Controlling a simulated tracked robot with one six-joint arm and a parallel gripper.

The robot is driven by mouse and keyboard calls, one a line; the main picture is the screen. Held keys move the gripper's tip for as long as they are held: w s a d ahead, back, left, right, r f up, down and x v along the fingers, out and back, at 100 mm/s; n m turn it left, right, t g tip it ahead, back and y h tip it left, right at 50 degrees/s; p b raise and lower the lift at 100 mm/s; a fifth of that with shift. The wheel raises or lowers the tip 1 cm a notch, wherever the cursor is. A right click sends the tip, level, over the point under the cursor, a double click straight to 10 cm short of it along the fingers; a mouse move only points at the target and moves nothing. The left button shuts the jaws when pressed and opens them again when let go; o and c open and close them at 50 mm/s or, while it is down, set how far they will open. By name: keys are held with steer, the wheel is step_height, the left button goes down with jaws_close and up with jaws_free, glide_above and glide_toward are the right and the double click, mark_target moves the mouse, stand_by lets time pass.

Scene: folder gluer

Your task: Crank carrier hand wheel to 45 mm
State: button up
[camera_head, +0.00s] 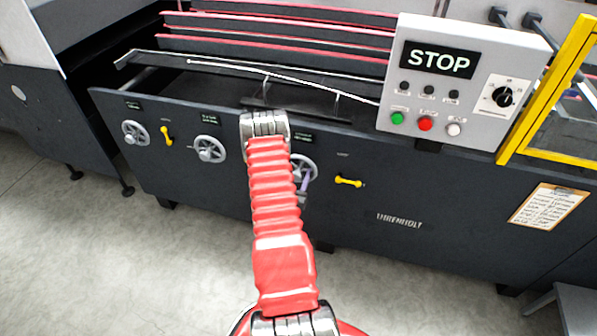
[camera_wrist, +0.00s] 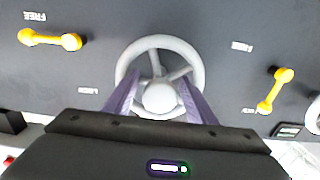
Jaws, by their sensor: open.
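A grey spoked hand wheel (camera_head: 301,165) is on the dark front panel, partly hidden behind my arm. The wrist view shows this hand wheel (camera_wrist: 192,53) with its round hub. My gripper (camera_wrist: 158,88) is open, its purple fingers on either side of the hub, overlapping the rim in the picture. I cannot tell whether they touch the wheel. In the head view my gripper (camera_head: 305,184) is mostly hidden by my arm. A dark display (camera_head: 303,138) above this wheel is too small to read. I cannot tell which wheel is the carrier one.
Two more hand wheels, a middle one (camera_head: 209,149) and a left one (camera_head: 135,133), are on the panel. A yellow lever (camera_head: 348,181) is right of my gripper; another yellow lever (camera_wrist: 275,90) shows in the wrist view. A control box (camera_head: 460,80) overhangs at right. The floor in front is clear.

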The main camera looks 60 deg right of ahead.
steer(key=shift+w+d, duration=0.15)
steer(key=shift+d, duration=0.7)
jaws_close()
steer(key=shift+a, duration=0.25)
steer(key=shift+d, duration=0.25)
